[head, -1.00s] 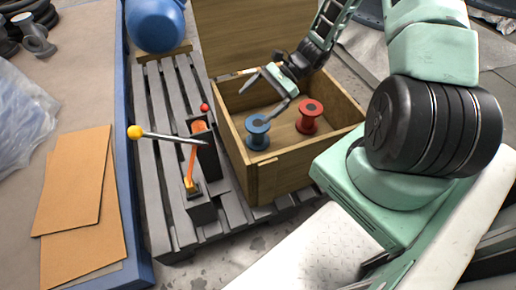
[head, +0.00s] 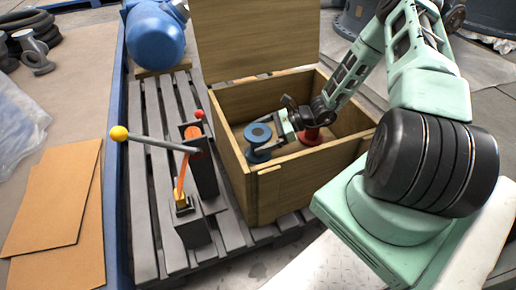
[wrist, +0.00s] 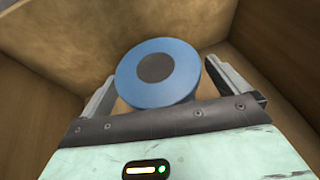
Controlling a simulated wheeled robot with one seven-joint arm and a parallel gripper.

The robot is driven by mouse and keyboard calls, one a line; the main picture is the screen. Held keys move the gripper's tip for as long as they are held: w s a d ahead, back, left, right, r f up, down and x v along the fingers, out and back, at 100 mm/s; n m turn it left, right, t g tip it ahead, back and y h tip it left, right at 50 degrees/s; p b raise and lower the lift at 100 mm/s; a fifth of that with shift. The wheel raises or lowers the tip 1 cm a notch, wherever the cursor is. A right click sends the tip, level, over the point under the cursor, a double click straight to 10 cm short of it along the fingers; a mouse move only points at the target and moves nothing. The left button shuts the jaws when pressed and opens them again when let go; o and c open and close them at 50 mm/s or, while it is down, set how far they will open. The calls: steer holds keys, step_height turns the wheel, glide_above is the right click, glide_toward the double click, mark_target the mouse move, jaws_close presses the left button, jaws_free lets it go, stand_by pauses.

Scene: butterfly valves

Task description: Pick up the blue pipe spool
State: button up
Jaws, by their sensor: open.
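The blue pipe spool (head: 258,140) stands upright in the left part of the open wooden crate (head: 268,196). In the wrist view the spool (wrist: 180,86) shows its round blue top flange with a dark centre. My gripper (head: 270,140) is inside the crate beside the spool. In the wrist view its two fingers are spread, one on each side of the spool, and my gripper (wrist: 158,92) is open. I cannot tell whether the fingers touch it. The spool's lower part is mostly hidden in the wrist view.
A red spool (head: 312,136) stands to the right in the crate, partly hidden by my wrist. The raised lid (head: 258,38) is behind. Valve levers with a yellow knob (head: 119,133) and a red knob (head: 199,114) stand left of the crate on a grey pallet (head: 146,200).

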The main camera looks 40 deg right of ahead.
steer(key=shift+w+a+f, duration=0.15)
steer(key=shift+w+a, duration=0.05)
steer(key=shift+a, duration=0.1)
steer(key=shift+c, duration=0.3)
steer(key=c, duration=1.3)
